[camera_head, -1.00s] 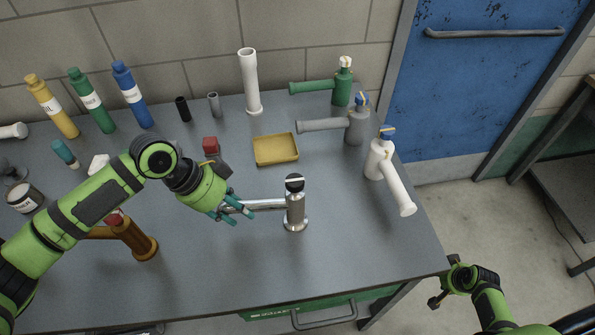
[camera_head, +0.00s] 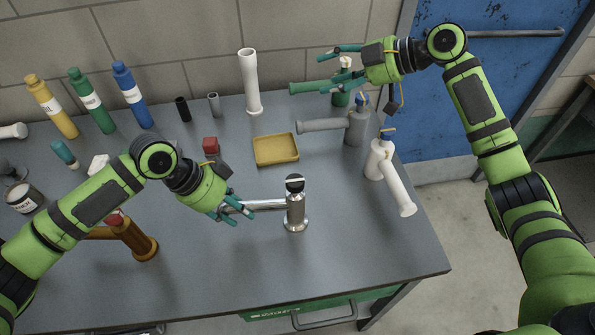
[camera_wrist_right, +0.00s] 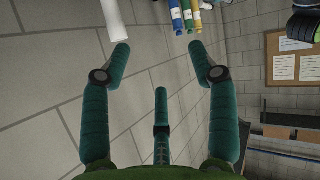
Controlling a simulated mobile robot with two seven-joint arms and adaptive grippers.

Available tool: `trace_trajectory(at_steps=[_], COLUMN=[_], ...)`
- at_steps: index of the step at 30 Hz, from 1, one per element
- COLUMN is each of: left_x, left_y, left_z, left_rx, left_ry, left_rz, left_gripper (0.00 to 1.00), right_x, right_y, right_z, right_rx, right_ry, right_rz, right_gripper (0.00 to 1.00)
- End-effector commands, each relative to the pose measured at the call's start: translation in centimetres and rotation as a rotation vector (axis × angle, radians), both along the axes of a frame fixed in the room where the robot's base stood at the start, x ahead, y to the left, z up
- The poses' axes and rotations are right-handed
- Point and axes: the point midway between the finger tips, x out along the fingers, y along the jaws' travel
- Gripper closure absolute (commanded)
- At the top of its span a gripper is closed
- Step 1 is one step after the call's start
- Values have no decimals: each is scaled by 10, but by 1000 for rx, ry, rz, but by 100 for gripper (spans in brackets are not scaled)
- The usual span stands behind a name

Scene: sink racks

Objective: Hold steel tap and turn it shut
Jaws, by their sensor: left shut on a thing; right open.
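The steel tap (camera_head: 295,209) stands upright on the grey table in the head view, its spout pointing left. A black cap with a pale bar (camera_head: 294,182) sits on its top. My left gripper (camera_head: 234,207) is shut on the outer end of the steel spout, its teal fingers around it. My right gripper (camera_head: 330,68) is raised at the back, near the green tap, open and empty. In the right wrist view its teal fingers (camera_wrist_right: 160,75) are spread apart with nothing between them.
Green (camera_head: 312,87), grey (camera_head: 325,125) and white (camera_head: 393,178) taps stand at the right. A brown tap (camera_head: 137,243) is at the left, partly behind my arm. A yellow tray (camera_head: 276,150), white pipe (camera_head: 250,85) and several bottles (camera_head: 90,98) stand further back. The front middle is clear.

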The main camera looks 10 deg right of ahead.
Motion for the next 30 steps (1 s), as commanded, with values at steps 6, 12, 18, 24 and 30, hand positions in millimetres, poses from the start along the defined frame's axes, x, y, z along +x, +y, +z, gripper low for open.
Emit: trace_trajectory(at_steps=[6,12,18,24,30], left_x=[0,0,0,0,0], left_y=[0,1,1,1,0], left_z=[-1,-1,-1,-1,-1], left_rx=[1,2,2,2,2], left_ry=[1,1,1,1,1], left_rz=[0,0,0,0,0], left_gripper=[90,90,90,90,90], right_x=[-65,-107,-123,-131,-142], right_y=[76,79,71,75,86], right_z=[-1,0,2,-19,-57], right_rx=[-350,-605,-713,-722,-721], right_ry=[29,78,114,122,123], right_rz=[543,880,1013,1027,1024], right_gripper=[40,40,40,40,40])
